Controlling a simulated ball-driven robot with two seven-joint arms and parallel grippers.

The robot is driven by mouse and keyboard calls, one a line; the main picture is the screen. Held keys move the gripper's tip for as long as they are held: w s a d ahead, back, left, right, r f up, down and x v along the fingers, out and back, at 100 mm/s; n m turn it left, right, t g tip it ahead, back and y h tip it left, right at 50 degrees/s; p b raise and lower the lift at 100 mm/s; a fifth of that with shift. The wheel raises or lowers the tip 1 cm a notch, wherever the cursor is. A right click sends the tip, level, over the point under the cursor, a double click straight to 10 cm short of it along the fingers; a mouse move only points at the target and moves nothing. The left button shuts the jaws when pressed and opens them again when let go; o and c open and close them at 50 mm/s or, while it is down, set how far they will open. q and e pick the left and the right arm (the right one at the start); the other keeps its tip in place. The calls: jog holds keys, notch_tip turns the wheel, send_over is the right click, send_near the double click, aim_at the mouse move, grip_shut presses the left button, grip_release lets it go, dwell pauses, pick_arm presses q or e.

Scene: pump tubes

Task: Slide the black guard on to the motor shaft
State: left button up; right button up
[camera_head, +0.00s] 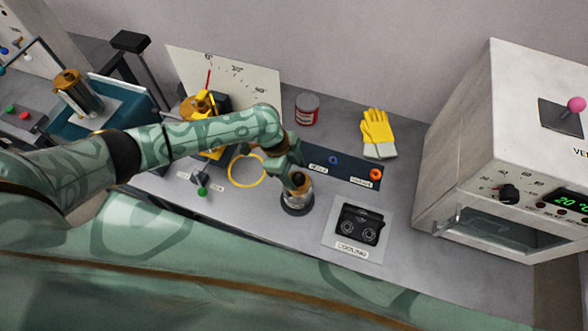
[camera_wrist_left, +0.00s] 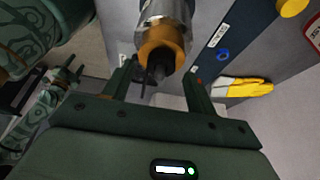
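My left gripper (camera_head: 293,178) is over a silver cylinder with a dark base (camera_head: 297,198) on the bench. In the left wrist view the gripper's two fingers (camera_wrist_left: 158,85) are spread, with clear gaps inside them. Between them is the black tip (camera_wrist_left: 157,68) of the silver cylinder, which has an orange-brass collar (camera_wrist_left: 160,42). I cannot tell whether this black part is the guard or a shaft. Another silver cylinder with a brass top (camera_head: 77,93) stands on a blue stand at the left. A patterned arm, likely my right, shows small in the wrist view; its fingertips (camera_wrist_left: 68,74) are unclear.
A yellow ring (camera_head: 247,170) lies left of the gripper. Behind are a blue panel (camera_head: 345,171), a red can (camera_head: 307,109) and yellow gloves (camera_head: 377,130). A white oven (camera_head: 480,120) stands at right.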

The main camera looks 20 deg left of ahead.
pick_arm(q)
jog(key=p+v, duration=0.2)
jog(key=v, duration=1.4)
jog(key=shift+r, duration=0.1)
dwell(0.4)
